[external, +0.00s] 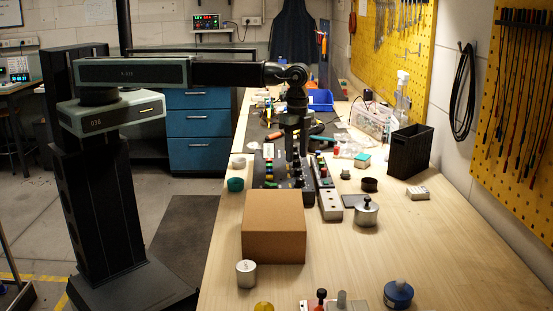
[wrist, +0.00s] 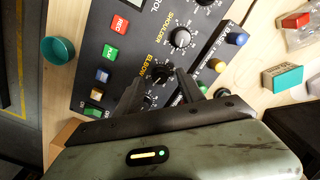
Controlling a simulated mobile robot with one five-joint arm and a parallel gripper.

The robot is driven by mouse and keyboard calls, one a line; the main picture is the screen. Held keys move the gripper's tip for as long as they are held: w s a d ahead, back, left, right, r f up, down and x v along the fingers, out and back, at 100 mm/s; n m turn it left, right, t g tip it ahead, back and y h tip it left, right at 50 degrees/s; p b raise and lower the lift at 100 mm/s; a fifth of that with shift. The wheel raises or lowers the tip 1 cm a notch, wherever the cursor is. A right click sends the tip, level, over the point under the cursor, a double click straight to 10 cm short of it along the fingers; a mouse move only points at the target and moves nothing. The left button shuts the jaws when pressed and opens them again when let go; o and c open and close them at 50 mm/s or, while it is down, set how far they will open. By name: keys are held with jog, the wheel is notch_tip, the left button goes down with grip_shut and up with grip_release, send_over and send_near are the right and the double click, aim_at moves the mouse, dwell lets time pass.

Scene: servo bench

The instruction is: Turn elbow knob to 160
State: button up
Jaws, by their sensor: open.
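The dark control panel (wrist: 90,75) fills the upper middle of the wrist view and lies on the bench; part of it shows in the external view (external: 262,180). The black elbow knob (wrist: 161,72) sits beside the yellow ELBOW label, with white scale marks around it. My gripper (wrist: 157,78) is open, its two dark fingers reaching to either side of the elbow knob. I cannot tell whether they touch it. The knob's pointer is too small to read. In the external view my gripper (external: 296,156) points down over the panel.
The shoulder knob (wrist: 180,38) is close above the elbow knob. Coloured buttons such as the red REC button (wrist: 120,24) line the panel's left. A cardboard box (external: 273,226) stands in front of the panel. A teal cup (wrist: 58,50) is at its left, a lidded metal pot (external: 366,212) at its right.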

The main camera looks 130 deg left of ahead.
aim_at(296, 161)
notch_tip(296, 161, up, 6)
jog(key=p, duration=0.4)
jog(key=shift+p, duration=0.4)
jog(key=shift+f, duration=0.1)
jog(key=shift+d, duration=0.1)
jog(key=shift+m, duration=0.5)
jog(key=w+d, duration=0.1)
jog(key=d, duration=0.1)
jog(key=w+d+f+b, duration=0.1)
jog(key=d, duration=0.1)
jog(key=w+d+f+b, duration=0.1)
jog(key=d, duration=0.1)
jog(key=d+f+b, duration=0.1)
jog(key=d, duration=0.3)
jog(key=d+f+m+b, duration=0.1)
jog(key=d, duration=0.4)
jog(key=d+f+m+b, duration=0.1)
jog(key=d, duration=0.4)
jog(key=shift+s+f, duration=0.1)
jog(key=shift+s, duration=0.1)
jog(key=s+d+f+n+b, duration=0.2)
jog(key=s+d+n+b, duration=0.1)
jog(key=s+d, duration=0.9)
jog(key=d, duration=0.4)
jog(key=shift+s+f+n, duration=0.2)
jog(key=shift+n, duration=0.2)
